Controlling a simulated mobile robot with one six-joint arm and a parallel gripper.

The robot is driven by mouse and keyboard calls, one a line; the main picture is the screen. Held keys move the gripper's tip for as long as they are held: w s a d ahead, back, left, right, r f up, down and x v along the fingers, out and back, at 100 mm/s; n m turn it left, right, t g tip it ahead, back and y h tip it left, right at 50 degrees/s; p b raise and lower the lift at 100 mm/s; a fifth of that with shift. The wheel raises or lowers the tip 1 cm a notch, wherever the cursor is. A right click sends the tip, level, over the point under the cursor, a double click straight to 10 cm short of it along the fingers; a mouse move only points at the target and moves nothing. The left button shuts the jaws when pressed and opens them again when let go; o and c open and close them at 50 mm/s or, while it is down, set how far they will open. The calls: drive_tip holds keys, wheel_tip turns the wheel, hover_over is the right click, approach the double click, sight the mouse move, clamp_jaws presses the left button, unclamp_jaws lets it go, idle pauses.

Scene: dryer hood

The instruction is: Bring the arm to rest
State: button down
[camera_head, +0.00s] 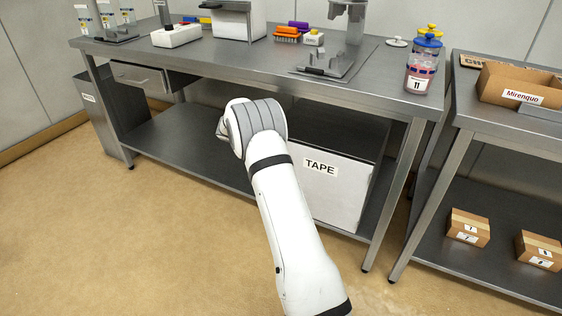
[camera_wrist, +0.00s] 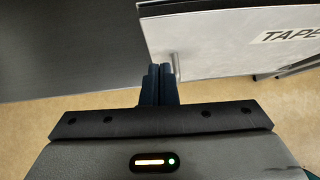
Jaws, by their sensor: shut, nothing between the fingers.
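My gripper (camera_wrist: 158,84) shows in the wrist view with its two dark fingers close together and nothing between them. Beyond the fingertips are the white box front marked TAPE (camera_wrist: 225,40), with a small metal handle, and a dark grey surface at the left. In the head view my white arm reaches up from the bottom toward the front of the steel table (camera_head: 240,62). Its bent joint is in front of the lower shelf, to the left of the TAPE box (camera_head: 325,195). The gripper itself is hidden behind the arm there.
A second steel table (camera_head: 515,128) at the right holds an open carton (camera_head: 520,85), with small boxes on its lower shelf. The floor (camera_head: 130,240) at the left is clear.

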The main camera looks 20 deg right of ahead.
drive_tip(key=s+a+r+n+t+y+p, duration=0.2)
drive_tip(key=s+a+r+n+p, duration=0.2)
drive_tip(key=a+r+n, duration=0.55)
drive_tip(key=s+a+r+n+t+y+p, duration=0.2)
drive_tip(key=s+r+n+y+p, duration=0.3)
drive_tip(key=r, duration=1)
drive_tip(key=s+a+r+n+t+p, duration=0.25)
drive_tip(key=a+r+n, duration=0.25)
drive_tip(key=r+n, duration=0.5)
drive_tip(key=s+a+r+n+g+y+p, duration=0.2)
drive_tip(key=s+r+n+p, duration=0.1)
drive_tip(key=s+n, duration=0.55)
drive_tip(key=s+a+r+n+g+y+p, duration=0.1)
drive_tip(key=s+a+r+n+g+p, duration=0.3)
drive_tip(key=s, duration=0.8)
drive_tip(key=s+d+f+n+g+h+p, duration=0.1)
drive_tip(key=s+d+n+p, duration=0.1)
drive_tip(key=s+n, duration=0.3)
drive_tip(key=s+d+f+n+g+h+p, duration=0.1)
drive_tip(key=s+d+n, duration=0.3)
drive_tip(key=s, duration=0.9)
drive_tip(key=shift+d+n+g+h+p, duration=0.15)
drive_tip(key=shift+n+g+h+p, duration=0.2)
drive_tip(key=shift+g, duration=0.2)
